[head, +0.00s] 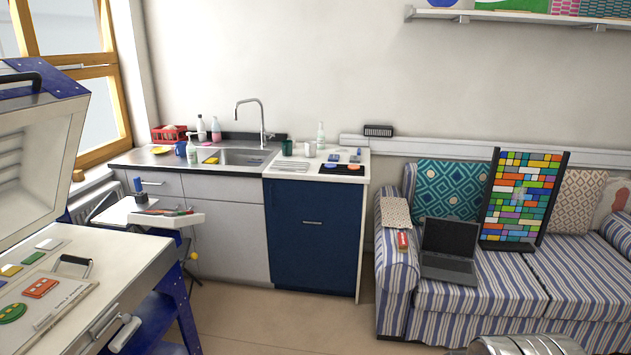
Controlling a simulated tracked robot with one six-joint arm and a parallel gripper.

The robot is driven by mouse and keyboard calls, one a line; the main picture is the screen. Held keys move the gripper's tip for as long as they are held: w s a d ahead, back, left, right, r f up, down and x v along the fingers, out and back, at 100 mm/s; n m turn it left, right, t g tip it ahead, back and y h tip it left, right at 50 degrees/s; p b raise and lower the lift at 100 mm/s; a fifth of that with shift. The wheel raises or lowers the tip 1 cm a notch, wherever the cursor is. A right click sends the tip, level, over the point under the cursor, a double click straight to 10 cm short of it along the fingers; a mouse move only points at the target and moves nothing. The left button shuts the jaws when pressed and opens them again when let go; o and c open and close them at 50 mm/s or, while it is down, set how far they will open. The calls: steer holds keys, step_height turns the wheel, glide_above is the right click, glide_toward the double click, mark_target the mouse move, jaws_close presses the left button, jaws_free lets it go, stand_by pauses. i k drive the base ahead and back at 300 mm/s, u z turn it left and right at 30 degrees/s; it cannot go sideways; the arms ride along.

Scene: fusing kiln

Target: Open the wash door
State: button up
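In the head view a dark blue front (312,250) stands under the right end of the sink counter. It looks shut, flush with the units beside it. A short pale horizontal handle (312,222) sits on its upper half. Left of it is a plain light grey front (228,235) below the sink (240,156), also shut. No label shows which front is the wash door; the blue one is the only one of the two with a clearly visible handle. My gripper is not in view.
A kiln (40,150) with a raised lid and a worktable stand at the left. A small white stand (165,218) partly blocks the grey units. A striped sofa (480,295) with a laptop (448,250) stands at the right. The floor (290,320) before the blue front is clear.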

mark_target(314, 227)
steer(key=i, duration=1.45)
steer(key=u, duration=0.4)
steer(key=i, duration=0.75)
steer(key=u, duration=0.6)
steer(key=i, duration=0.55)
steer(key=u, duration=1)
steer(key=i, duration=0.85)
steer(key=u, duration=0.5)
